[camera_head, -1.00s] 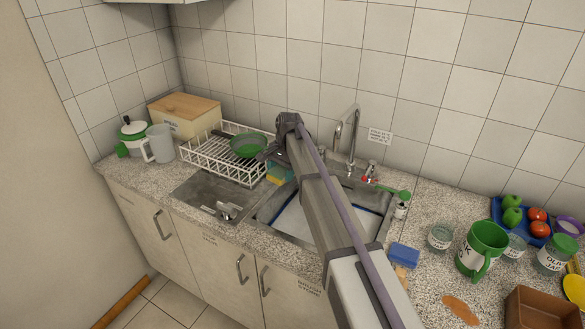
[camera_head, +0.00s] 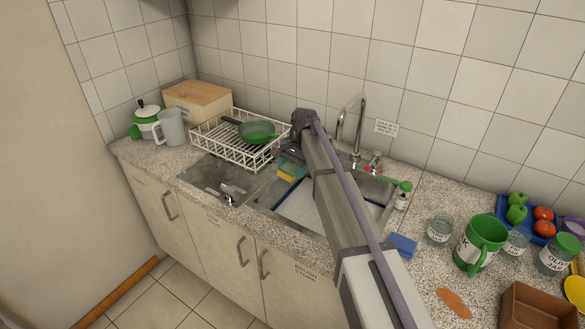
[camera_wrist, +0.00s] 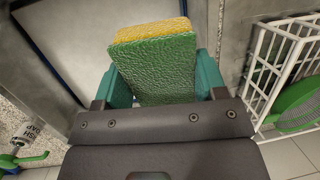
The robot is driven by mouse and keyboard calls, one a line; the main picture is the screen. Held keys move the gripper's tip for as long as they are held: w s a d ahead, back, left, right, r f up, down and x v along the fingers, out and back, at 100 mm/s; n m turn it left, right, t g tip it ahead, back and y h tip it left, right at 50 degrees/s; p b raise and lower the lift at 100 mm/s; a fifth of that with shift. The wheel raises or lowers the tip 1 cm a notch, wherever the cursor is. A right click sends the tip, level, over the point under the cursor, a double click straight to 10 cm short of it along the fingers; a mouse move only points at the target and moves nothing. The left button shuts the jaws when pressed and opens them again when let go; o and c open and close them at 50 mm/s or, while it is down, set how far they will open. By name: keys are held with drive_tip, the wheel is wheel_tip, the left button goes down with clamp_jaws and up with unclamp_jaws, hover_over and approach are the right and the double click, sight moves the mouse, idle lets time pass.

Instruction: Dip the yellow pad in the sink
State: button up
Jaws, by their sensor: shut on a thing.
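The pad is a sponge (camera_wrist: 153,62) with a yellow layer and a rough green layer. In the wrist view it sits between the two teal fingers of my gripper (camera_wrist: 160,80), which is shut on it. In the head view the pad (camera_head: 287,177) shows as a small yellow and green patch under my gripper (camera_head: 288,165), at the left part of the sink (camera_head: 270,203). The sink basin has a pale bottom and dark blue lines near its edges. My arm hides much of the basin. I cannot tell whether the pad touches the sink.
A white dish rack (camera_head: 213,146) with a green pan (camera_head: 257,131) stands left of the sink. The tap (camera_head: 345,125) rises behind it. A green mug (camera_head: 481,243) and jars crowd the right counter.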

drive_tip(key=d+b+x, duration=0.1)
drive_tip(key=b+x, duration=0.6)
drive_tip(key=w+d+f+b+x, duration=0.1)
drive_tip(key=d+b+x, duration=0.1)
drive_tip(key=b+x, duration=0.5)
drive_tip(key=w+d+b+x, duration=0.1)
drive_tip(key=d+b+x, duration=0.1)
drive_tip(key=b+x, duration=0.5)
drive_tip(key=shift+s+a+f+b, duration=0.1)
drive_tip(key=shift+s+f+b, duration=0.05)
drive_tip(key=shift+f+b, duration=0.25)
drive_tip(key=shift+r, duration=0.1)
drive_tip(key=a+p+v, duration=0.1)
drive_tip(key=p+v, duration=0.6)
drive_tip(key=s+a+p+v, duration=0.1)
drive_tip(key=a+p+v, duration=0.1)
drive_tip(key=p+v, duration=0.4)
drive_tip(key=a+r+p+v, duration=0.1)
drive_tip(key=p+v, duration=0.6)
drive_tip(key=p, duration=0.1)
drive_tip(key=shift+s+a+r, duration=0.25)
drive_tip(key=shift+s+r, duration=0.1)
drive_tip(key=shift+r, duration=0.05)
drive_tip(key=shift+f, duration=0.15)
